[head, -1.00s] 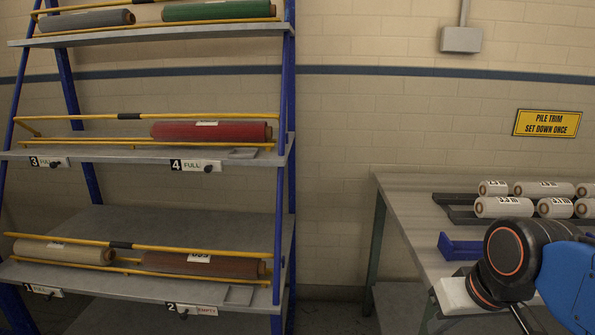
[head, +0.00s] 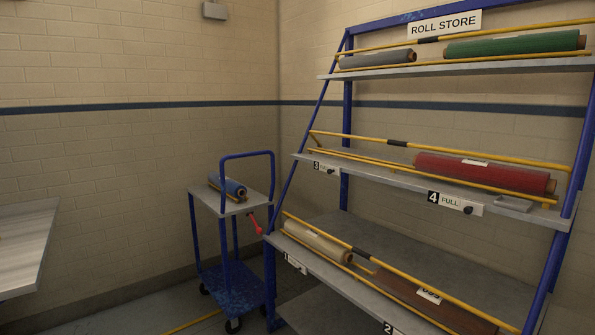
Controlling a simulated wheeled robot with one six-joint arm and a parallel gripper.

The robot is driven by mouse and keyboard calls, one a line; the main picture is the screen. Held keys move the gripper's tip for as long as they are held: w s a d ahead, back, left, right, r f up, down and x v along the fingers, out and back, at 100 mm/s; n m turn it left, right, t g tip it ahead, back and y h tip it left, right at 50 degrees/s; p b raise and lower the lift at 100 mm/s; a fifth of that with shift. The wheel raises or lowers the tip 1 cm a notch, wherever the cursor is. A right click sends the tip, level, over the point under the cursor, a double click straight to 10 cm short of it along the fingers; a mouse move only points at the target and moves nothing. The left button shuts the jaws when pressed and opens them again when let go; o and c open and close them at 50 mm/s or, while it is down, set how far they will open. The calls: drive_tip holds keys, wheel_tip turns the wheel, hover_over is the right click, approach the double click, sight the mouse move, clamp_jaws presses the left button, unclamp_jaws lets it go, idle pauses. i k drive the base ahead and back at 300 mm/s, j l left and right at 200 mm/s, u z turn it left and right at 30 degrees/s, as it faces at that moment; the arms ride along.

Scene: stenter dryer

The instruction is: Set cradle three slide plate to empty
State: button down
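The cradle three slide plate (head: 326,168) is on the front edge of the rack's middle shelf, at its left end. It bears a black 3 and a dark knob; its word is too small and slanted to read now. The cradle above it (head: 345,153), between yellow rails, holds no roll. My gripper is not in the head view.
Slide plate 4 (head: 456,203) reads FULL, below a red roll (head: 480,172). Grey, green, cream and brown rolls lie on other shelves. A blue trolley (head: 233,285) with a blue roll (head: 228,187) stands left of the rack. A grey table (head: 22,245) is at far left.

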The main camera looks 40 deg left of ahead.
sight(335, 170)
drive_tip(key=u, duration=1.35)
